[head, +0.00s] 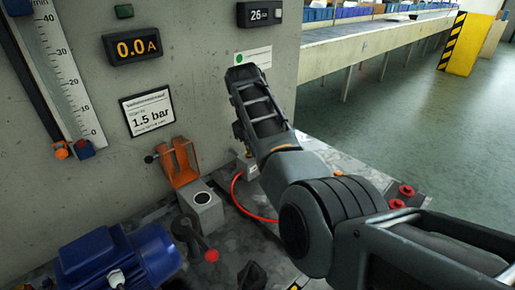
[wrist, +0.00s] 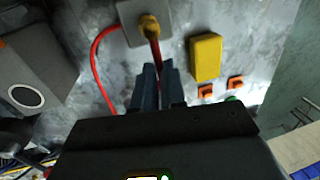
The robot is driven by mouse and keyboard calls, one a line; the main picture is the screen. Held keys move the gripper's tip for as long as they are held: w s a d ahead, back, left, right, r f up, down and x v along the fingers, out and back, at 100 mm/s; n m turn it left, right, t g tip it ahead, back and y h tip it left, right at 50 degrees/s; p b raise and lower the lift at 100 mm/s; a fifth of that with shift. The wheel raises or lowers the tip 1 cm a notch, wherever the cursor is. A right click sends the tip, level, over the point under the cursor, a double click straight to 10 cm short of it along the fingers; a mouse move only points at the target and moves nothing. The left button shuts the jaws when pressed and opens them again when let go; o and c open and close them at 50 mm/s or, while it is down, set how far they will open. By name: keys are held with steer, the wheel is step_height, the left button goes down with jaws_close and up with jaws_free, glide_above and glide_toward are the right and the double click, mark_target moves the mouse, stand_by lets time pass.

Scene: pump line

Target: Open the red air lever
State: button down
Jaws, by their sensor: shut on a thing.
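The red air lever (wrist: 155,50) shows in the wrist view as a narrow red handle running down from a brass valve (wrist: 149,27) on a grey block. My gripper (wrist: 156,70) is shut on the lever, its two blue-grey fingers on either side of it. In the head view my arm covers the lever and the fingertips. A bit of the brass valve (head: 237,131) shows beside the arm there, above its small block. A red hose (wrist: 94,62) curves away from the block.
An orange bracket (head: 181,163) is by the wall. A yellow box (wrist: 206,57) sits right of the valve.

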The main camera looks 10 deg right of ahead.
steer(key=c, duration=1.2)
jaws_free()
steer(key=v, duration=0.7)
steer(key=shift+r+b, duration=0.4)
